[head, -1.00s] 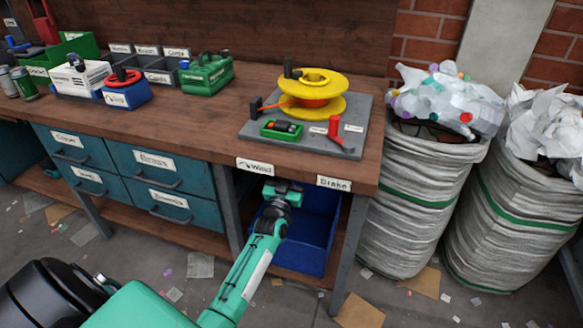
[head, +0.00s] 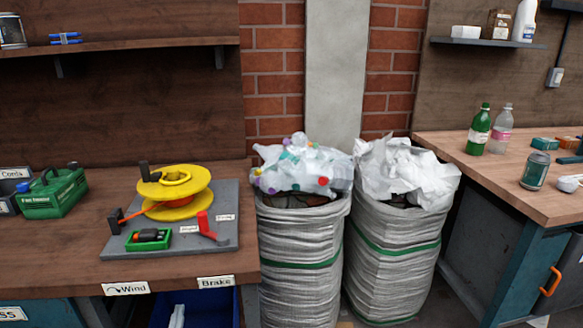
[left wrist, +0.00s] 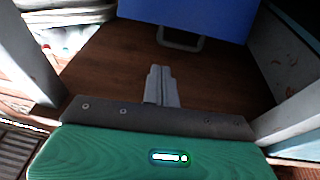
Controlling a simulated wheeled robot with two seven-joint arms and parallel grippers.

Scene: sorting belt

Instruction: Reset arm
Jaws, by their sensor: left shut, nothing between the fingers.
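My left gripper (left wrist: 162,85) shows in the left wrist view with its two grey fingers together and nothing between them. It points over a brown wooden surface (left wrist: 110,65) towards a blue bin (left wrist: 190,15) with a grey handle. The fingers are apart from the bin. In the head view, a small pale piece (head: 177,316) in front of the blue bin (head: 205,305) at the bottom edge looks like the fingertips. The rest of the left arm is out of that view. My right gripper is not in view.
A yellow reel (head: 172,190) on a grey board (head: 225,240) stands on the left bench (head: 60,265). Two woven sacks (head: 300,255) of waste stand right of it. The right bench (head: 450,150) holds bottles (head: 478,130) and a can (head: 535,170).

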